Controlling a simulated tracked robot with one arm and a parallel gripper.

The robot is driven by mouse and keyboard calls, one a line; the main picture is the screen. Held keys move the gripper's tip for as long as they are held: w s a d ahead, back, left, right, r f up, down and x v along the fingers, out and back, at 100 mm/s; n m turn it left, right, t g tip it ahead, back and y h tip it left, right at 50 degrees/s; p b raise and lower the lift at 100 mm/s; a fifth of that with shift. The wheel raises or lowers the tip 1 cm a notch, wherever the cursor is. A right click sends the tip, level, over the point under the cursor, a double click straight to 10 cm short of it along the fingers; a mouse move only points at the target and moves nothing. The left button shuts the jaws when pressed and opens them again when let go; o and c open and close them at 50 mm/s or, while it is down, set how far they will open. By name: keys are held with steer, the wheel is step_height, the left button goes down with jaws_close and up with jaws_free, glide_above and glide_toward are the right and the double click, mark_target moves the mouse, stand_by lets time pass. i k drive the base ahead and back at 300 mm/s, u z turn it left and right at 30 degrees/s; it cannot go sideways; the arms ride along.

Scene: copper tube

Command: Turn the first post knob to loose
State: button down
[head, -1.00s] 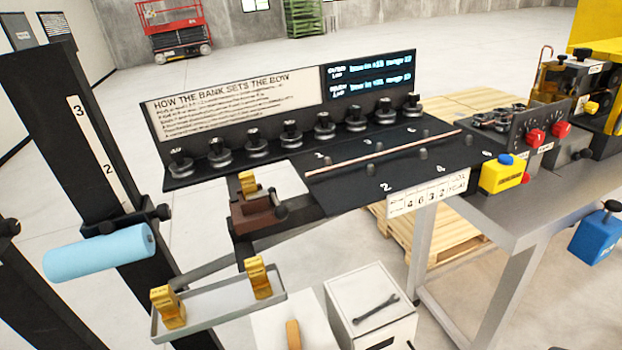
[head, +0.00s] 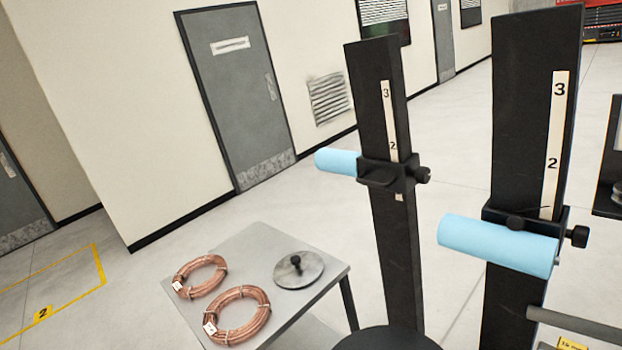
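Two black posts stand upright in the head view, each with a white number scale and a sliding collar that carries a light blue roller. The left post (head: 378,100) has a small black knob (head: 423,175) on the right of its collar, near scale mark 2. The nearer right post (head: 520,110) has a black knob (head: 578,236) on the right of its collar, just below mark 2. Its blue roller (head: 495,245) points left. I cannot tell which post is the first, nor whether either knob is tight or loose. My gripper is not in view.
A grey table (head: 250,240) at lower left holds two copper coils (head: 237,314) and a round metal disc (head: 299,269) with a knob. A dark round top (head: 390,340) is at the bottom edge. A grey bar (head: 575,325) enters at lower right. Open floor lies behind.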

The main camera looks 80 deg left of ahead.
mark_target(422, 174)
steer(key=u, duration=1.75)
steer(key=k, duration=0.9)
steer(key=u, duration=0.1)
steer(key=i, duration=0.9)
steer(key=z, duration=0.5)
